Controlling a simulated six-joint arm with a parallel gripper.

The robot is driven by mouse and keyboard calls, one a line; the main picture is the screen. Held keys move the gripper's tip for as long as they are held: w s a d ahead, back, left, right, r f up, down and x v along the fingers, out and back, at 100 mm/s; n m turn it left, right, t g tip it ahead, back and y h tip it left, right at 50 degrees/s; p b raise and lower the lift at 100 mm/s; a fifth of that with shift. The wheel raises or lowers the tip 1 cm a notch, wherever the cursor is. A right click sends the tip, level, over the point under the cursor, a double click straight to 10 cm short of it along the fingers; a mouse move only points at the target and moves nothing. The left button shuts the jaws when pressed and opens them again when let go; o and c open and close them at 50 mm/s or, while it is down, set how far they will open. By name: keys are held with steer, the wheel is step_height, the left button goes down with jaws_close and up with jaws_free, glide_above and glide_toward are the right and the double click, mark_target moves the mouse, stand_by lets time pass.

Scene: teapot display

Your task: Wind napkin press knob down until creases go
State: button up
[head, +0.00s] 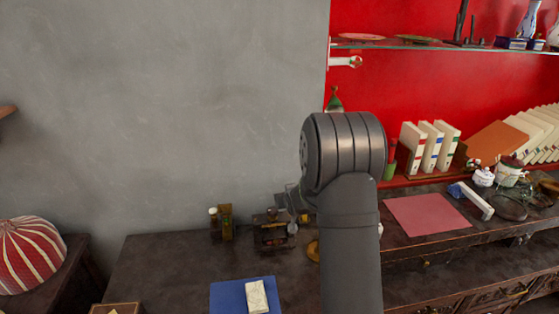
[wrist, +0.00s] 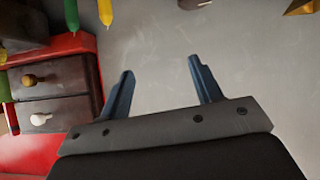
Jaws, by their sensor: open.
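In the wrist view my gripper (wrist: 160,66) is open, with two blue-grey fingers wide apart. Only plain grey surface shows between them, and it holds nothing. In the head view my arm covers the middle of the desk, and I cannot make out the fingers clearly. A small dark framed object (head: 272,232) stands on the desk just left of my arm. It may be the napkin press, but it is too small to tell. I cannot make out its knob, a napkin in it or any creases.
A blue mat (head: 228,297) with a pale folded item (head: 257,296) lies at the desk's front. Small bottles (head: 220,222) stand left of the framed object. A pink mat (head: 427,214) and white binders (head: 431,147) are at right. The desk's left part is bare.

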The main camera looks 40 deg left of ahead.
steer(key=s+r+g+h, duration=0.2)
steer(key=s+r, duration=0.1)
steer(key=r, duration=0.6)
steer(key=s+d+r+m+g+h, duration=0.1)
steer(key=s+r, duration=0.3)
steer(key=r, duration=0.5)
steer(key=shift+s+d+r+g+h, duration=0.15)
steer(key=shift+r+g+h, duration=0.15)
steer(key=shift+g+h, duration=0.15)
